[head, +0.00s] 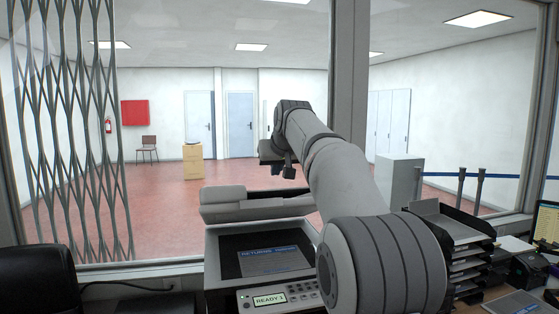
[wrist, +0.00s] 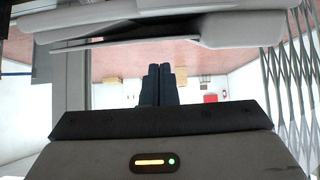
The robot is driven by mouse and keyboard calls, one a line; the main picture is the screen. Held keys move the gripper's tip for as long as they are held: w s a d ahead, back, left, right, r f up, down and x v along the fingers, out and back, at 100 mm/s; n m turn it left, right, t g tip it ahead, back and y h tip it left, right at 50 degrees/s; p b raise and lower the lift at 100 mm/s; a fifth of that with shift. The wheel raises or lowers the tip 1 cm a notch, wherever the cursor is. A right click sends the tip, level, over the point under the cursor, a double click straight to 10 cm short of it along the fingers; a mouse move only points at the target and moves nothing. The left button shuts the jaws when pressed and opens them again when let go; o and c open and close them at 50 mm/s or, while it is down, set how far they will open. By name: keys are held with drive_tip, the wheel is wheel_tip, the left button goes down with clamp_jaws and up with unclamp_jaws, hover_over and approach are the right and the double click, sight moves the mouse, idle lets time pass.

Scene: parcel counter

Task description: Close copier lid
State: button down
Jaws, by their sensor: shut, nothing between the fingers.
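In the wrist view, my gripper's fingers (wrist: 158,84) are together, and the pale lid (wrist: 150,28) spans the top of the upside-down picture. I cannot tell whether the fingers touch it; they appear apart.
A lit control panel (head: 270,299) is on the copier's front. Black paper trays (head: 468,262) and a monitor (head: 547,222) are at the right. A window post (head: 347,110) rises behind my arm.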

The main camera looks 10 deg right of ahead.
sight(275, 201)
drive_tip(key=x, duration=0.4)
drive_tip(key=shift+p, duration=0.4)
drive_tip(key=shift+s+f, duration=0.3)
drive_tip(key=shift+f, duration=0.3)
drive_tip(key=shift+s+f, duration=0.35)
drive_tip(key=shift+f, duration=0.25)
drive_tip(key=shift+s+f, duration=0.2)
drive_tip(key=shift+f, duration=0.45)
drive_tip(key=shift+s, duration=0.1)
